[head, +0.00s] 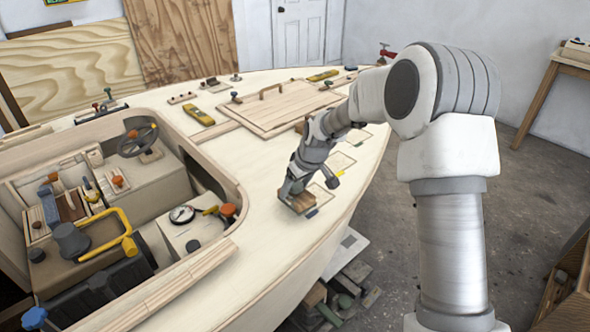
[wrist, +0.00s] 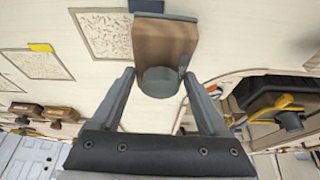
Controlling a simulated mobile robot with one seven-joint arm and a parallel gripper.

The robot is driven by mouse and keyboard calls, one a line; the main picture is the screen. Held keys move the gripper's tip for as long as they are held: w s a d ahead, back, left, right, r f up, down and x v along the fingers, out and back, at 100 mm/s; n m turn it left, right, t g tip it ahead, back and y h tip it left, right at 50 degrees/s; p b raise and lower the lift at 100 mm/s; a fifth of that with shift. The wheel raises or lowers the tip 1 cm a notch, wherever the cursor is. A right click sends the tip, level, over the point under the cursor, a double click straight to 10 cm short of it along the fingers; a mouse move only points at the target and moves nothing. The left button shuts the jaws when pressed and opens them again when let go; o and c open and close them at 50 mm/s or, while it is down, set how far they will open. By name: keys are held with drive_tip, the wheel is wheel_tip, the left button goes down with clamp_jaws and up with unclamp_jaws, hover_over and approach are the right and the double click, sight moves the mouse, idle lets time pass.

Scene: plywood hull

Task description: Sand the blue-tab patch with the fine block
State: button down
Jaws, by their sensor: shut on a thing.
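My gripper (head: 298,186) is shut on the grey knob (wrist: 160,84) of a brown sanding block (wrist: 165,42). The block (head: 299,204) is low over the deck near its right edge; I cannot tell whether it touches. No grade mark is readable on it. The blue tab (head: 312,212) lies just beside the block, and shows beyond it in the wrist view (wrist: 146,5). The blue-tab patch (wrist: 103,34) is a speckled outlined rectangle beside the block, partly hidden by it or very close to it.
A second patch (wrist: 38,64) with a yellow tab (wrist: 41,47) lies beside the first. Two more knobbed blocks (wrist: 58,112) (wrist: 26,108) sit beyond it. The open cockpit (head: 110,200) with tools lies left. A hatch panel (head: 275,105) is behind. Pale deck is clear left of the block.

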drive_tip(key=shift+r+p, duration=1.3)
drive_tip(key=shift+r, duration=1.25)
